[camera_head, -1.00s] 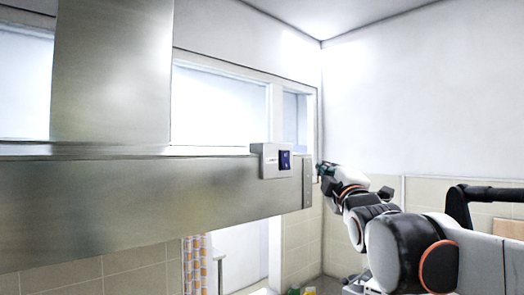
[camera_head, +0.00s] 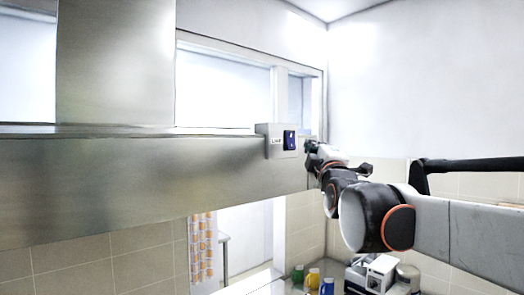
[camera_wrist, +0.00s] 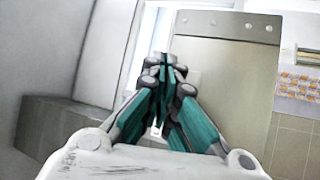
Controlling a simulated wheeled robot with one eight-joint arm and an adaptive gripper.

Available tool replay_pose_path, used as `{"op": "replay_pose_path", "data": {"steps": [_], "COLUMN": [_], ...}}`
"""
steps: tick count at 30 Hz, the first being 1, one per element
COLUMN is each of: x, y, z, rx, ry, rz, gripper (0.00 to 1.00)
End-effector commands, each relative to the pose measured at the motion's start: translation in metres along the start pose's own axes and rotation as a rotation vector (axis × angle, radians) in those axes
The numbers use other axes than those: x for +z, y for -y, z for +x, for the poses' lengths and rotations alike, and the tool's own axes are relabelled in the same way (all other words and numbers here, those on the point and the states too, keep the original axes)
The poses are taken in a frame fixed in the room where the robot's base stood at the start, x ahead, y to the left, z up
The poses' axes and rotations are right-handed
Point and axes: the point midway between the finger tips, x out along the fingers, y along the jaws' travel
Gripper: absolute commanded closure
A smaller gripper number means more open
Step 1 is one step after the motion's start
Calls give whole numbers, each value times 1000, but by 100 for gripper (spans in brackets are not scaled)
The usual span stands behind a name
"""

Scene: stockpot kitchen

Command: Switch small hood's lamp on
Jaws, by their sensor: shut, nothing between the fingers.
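The steel hood (camera_head: 120,185) spans the left and middle of the head view. A small grey switch box (camera_head: 273,142) is on its front near the right end, with a blue rocker switch (camera_head: 290,140) on its face. My gripper (camera_head: 307,147) is just right of the box, close to the hood's right end; I cannot tell whether it touches. In the wrist view my gripper (camera_wrist: 166,64) is shut with nothing between its teal fingers. The switch does not show clearly there. The lamp is not in view.
A metal panel with several studs (camera_wrist: 228,75) is beyond the fingers in the wrist view. Below the hood are a patterned curtain (camera_head: 202,245), several coloured bottles (camera_head: 313,279) and a white appliance (camera_head: 380,272). A blank wall (camera_head: 430,80) is at right.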

Motion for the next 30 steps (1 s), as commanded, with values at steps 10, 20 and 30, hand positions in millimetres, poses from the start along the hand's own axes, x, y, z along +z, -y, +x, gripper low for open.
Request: {"op": "replay_pose_path", "data": {"steps": [10,20,30], "x": [-15,-16,-16], "y": [15,16,16], "z": [20,22,22], "rx": [0,0,0], "ry": [-1,0,0], "rz": [1,0,0], "gripper": [100,100,100]}}
